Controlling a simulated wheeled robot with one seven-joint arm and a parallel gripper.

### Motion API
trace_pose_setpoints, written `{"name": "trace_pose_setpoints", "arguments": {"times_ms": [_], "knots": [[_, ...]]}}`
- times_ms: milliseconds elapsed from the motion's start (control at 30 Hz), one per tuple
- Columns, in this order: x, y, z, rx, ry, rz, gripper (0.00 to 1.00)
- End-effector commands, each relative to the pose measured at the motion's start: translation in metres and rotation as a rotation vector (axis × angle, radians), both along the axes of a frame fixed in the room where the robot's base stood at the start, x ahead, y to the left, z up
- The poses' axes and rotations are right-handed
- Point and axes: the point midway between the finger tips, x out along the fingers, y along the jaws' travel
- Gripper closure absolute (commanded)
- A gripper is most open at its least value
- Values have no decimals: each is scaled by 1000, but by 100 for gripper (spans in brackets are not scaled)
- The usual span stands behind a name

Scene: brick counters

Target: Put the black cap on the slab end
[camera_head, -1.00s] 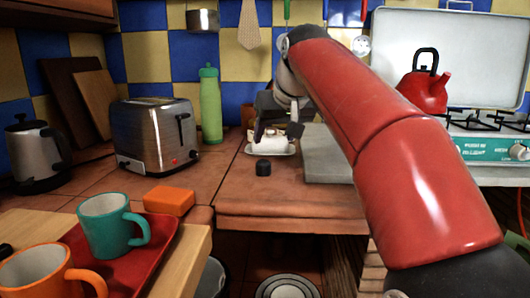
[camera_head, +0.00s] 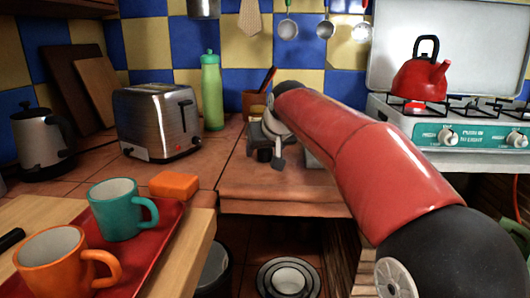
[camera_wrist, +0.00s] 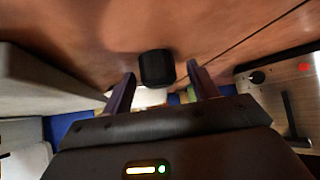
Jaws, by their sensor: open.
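The black cap (camera_wrist: 157,68) sits on the brown tiled counter. It lies between the two spread fingers of my gripper (camera_wrist: 161,72), with a visible gap on each side. In the head view the cap (camera_head: 264,155) is small and dark, partly lost among my gripper's dark parts. The grey slab (camera_wrist: 35,82) lies on the counter to the left in the wrist view. In the head view only a bit of the slab (camera_head: 312,159) shows; my red arm hides the rest.
A steel toaster (camera_head: 158,122), a green bottle (camera_head: 211,92) and an orange block (camera_head: 174,185) stand left of my gripper. A red tray (camera_head: 170,232) holds teal and orange mugs. A stove with a red kettle (camera_head: 420,78) is at right. The counter's front edge is close.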

Motion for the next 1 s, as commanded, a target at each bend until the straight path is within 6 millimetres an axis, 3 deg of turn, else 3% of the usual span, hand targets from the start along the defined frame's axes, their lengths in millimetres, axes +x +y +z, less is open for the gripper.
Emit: {"name": "trace_pose_setpoints", "arguments": {"times_ms": [167, 567, 1000], "knots": [[0, 0, 1, 1, -2, 0, 41], [0, 0, 1, 1, -2, 0, 91], [-2, -1, 13, 0, -2, -1, 91]]}}
